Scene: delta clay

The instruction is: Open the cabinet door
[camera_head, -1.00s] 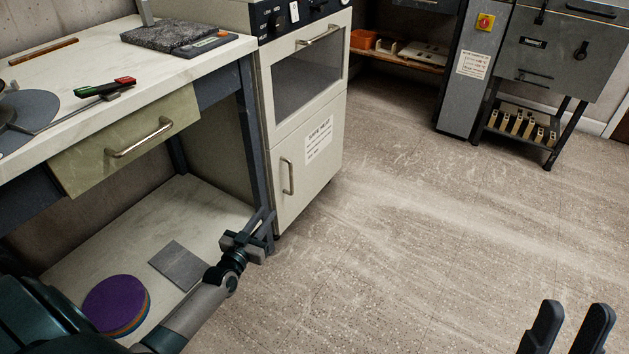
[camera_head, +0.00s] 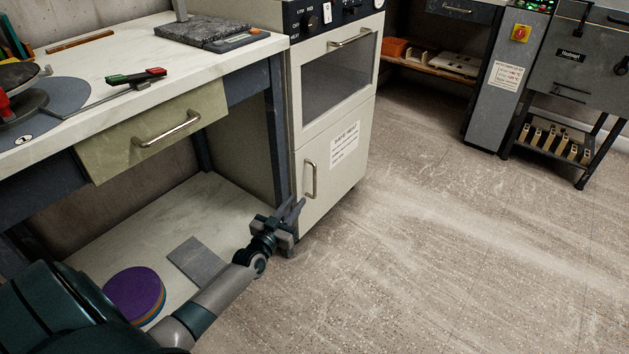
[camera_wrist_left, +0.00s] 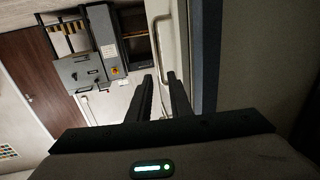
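The cabinet door (camera_head: 335,180) is the cream lower door of a tall unit beside the workbench. It looks closed. Its vertical metal bar handle (camera_head: 310,180) is near the door's left edge. My left gripper (camera_head: 292,208) is low in front of the door's lower left corner, below the handle and apart from it. A pale curved bar, seemingly the handle (camera_wrist_left: 156,45), shows beyond the fingertips. My right gripper is out of view.
The bench leg (camera_head: 280,140) stands close to my left gripper. A bench drawer (camera_head: 110,145) and a low shelf (camera_head: 225,215) with purple discs (camera_head: 133,290) are to the left. The floor (camera_head: 430,260) right of the unit is clear.

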